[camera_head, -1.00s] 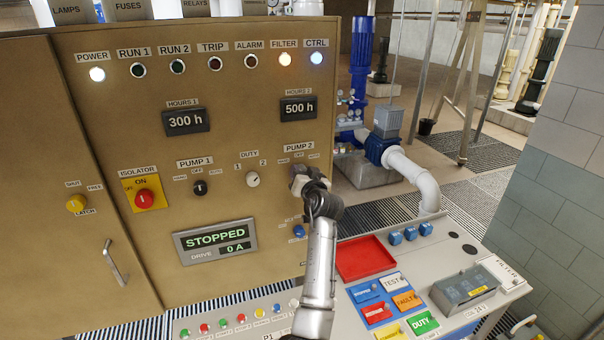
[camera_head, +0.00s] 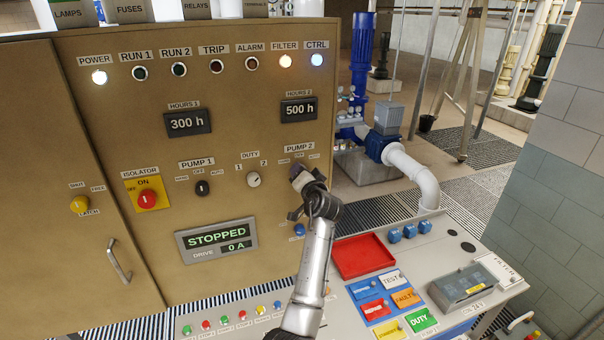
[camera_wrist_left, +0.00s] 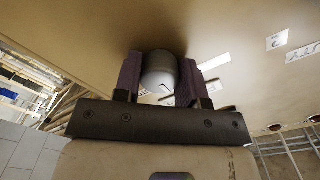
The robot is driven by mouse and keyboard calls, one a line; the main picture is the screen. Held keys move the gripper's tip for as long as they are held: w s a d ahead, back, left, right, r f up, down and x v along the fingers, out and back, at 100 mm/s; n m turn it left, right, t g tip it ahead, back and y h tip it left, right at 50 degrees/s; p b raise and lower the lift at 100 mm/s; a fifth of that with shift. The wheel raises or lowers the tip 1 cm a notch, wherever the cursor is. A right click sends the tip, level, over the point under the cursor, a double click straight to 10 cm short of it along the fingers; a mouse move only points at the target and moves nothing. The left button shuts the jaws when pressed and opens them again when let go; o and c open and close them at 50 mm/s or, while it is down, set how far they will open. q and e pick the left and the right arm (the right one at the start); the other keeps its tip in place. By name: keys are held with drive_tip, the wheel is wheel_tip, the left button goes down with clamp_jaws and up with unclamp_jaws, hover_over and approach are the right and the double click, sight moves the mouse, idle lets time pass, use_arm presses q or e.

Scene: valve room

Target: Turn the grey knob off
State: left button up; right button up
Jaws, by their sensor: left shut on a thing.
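The grey knob (camera_wrist_left: 160,72) sits between the two dark fingers of my left gripper (camera_wrist_left: 158,80) in the left wrist view. The fingers are shut on it from both sides, and a small white mark shows on its rounded surface. In the head view my left gripper (camera_head: 299,175) is at the PUMP 2 switch on the brown panel (camera_head: 250,120), just below its position labels. The gripper and wrist hide the knob there, so I cannot tell which position it points to. My right gripper is not in view.
Left of the gripper are the DUTY knob (camera_head: 254,179), the black PUMP 1 knob (camera_head: 202,188) and the red isolator (camera_head: 147,199). A blue knob (camera_head: 299,230) is just below. A desk with a red tray (camera_head: 364,256) stands at the lower right.

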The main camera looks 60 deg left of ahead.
use_arm(q)
drive_tip(key=o, duration=0.9)
drive_tip(key=shift+d, duration=0.1)
drive_tip(key=shift+b+v, duration=2.35)
drive_tip(key=shift+v, duration=4.5)
